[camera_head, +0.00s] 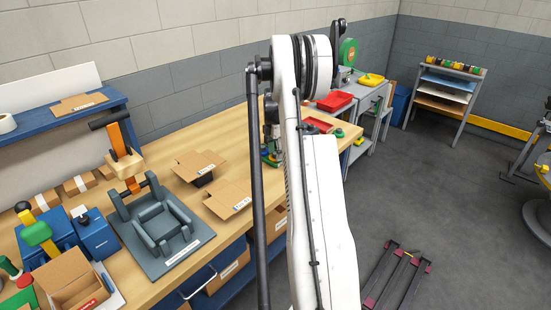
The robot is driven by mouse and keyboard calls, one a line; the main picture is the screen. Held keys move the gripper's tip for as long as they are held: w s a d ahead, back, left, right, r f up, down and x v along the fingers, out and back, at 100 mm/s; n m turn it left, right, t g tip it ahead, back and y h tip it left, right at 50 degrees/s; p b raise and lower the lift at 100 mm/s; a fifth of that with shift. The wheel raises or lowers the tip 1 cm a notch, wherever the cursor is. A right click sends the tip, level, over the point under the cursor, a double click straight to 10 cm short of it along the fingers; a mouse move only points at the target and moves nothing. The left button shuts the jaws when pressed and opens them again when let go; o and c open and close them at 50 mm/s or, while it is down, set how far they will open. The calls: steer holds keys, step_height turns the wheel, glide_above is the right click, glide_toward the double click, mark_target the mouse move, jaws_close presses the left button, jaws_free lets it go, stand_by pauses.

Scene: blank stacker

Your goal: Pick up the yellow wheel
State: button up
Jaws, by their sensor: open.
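No yellow wheel can be made out for certain. A small yellow item (358,141) lies near the far right end of the wooden bench, too small to identify. My white arm stands across the middle of the view and hides part of the bench. My gripper cannot be seen; the arm's end is hidden behind its own links.
The wooden bench (168,285) holds a grey fixture (190,215), an orange tool (122,160), cardboard boxes (225,200) and blue blocks (95,238). Behind are red trays (334,101) and a yellow tray (371,79). A rack (446,90) stands far right. The floor between is mostly clear.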

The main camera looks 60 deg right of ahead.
steer(key=shift+c, duration=0.4)
jaws_close()
steer(key=shift+r, duration=0.1)
